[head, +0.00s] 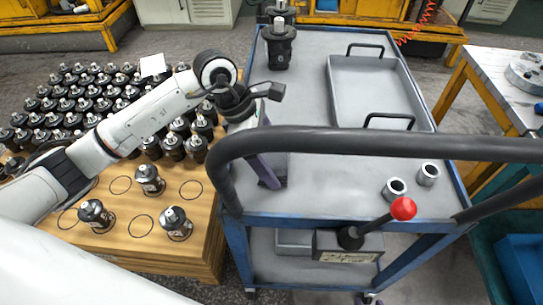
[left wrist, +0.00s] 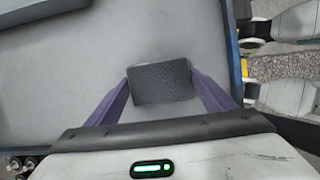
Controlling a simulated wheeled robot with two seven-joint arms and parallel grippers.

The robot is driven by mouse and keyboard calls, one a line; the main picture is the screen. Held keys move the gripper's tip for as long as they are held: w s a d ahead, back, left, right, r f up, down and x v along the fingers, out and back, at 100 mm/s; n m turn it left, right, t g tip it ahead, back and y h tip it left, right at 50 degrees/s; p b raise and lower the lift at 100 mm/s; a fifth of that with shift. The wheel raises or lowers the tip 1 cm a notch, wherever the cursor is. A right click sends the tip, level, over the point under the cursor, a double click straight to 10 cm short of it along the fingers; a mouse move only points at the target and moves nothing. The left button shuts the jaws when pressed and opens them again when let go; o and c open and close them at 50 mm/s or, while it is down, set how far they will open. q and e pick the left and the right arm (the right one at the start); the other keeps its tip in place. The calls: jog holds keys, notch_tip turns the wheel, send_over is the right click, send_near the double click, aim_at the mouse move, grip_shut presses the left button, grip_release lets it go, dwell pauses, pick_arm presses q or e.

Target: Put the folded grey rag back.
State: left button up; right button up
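The folded grey rag (left wrist: 160,82) shows in the left wrist view as a dark grey, textured rectangle. It lies between the two purple fingers of my left gripper (left wrist: 160,85), which meet its left and right edges with no visible gap. In the head view my left gripper (head: 267,183) points down over the near left part of the cart top (head: 325,180), behind the black handle. There I cannot make out the rag, and whether it touches the cart surface is unclear. My right gripper is in neither view.
The black handle (head: 380,142) arches over the cart's near end. A grey tray (head: 365,90) stands at the far right of the cart, a dark motor (head: 279,48) at its far left, and two metal rings (head: 395,188) at the near right. Several motors stand on the wooden board (head: 150,240).

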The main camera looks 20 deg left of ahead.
pick_arm(q)
jog(key=o, duration=0.4)
jog(key=shift+r, duration=0.1)
jog(key=v, duration=1.2)
